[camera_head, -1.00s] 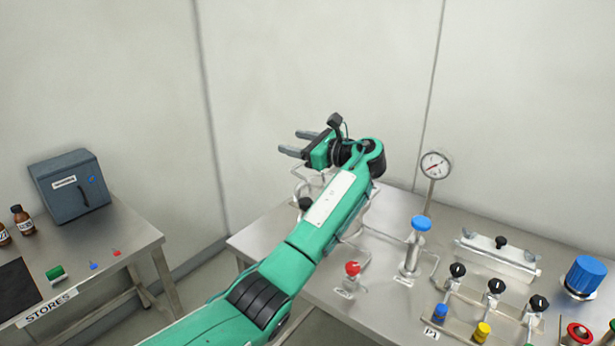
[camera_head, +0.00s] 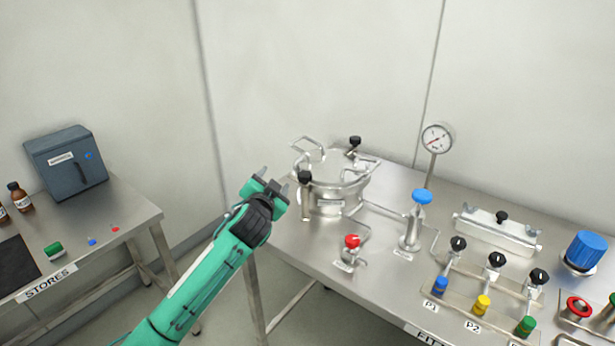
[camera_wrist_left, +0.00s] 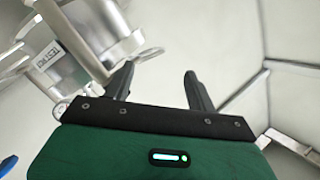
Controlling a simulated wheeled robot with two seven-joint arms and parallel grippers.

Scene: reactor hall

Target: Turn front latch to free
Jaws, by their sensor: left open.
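The vessel (camera_head: 335,196) is a round steel pot with a lid and wire handle, at the left end of the right-hand bench. A front latch (camera_head: 305,178) with a black knob stands upright on its near-left side. A second black-knobbed latch (camera_head: 354,143) is at its back. My left gripper (camera_head: 275,180) is just left of the front latch, apart from it, with its fingers open and empty. In the left wrist view the two dark fingers (camera_wrist_left: 163,88) are spread, and part of the steel vessel (camera_wrist_left: 100,28) shows at upper left. My right gripper is out of view.
Right of the vessel are a red-knobbed valve (camera_head: 352,243), a blue-knobbed valve (camera_head: 421,198) and a pressure gauge (camera_head: 436,140). Several black-knobbed valves (camera_head: 496,260) stand further right. A stores table (camera_head: 120,220) is at left, across a gap.

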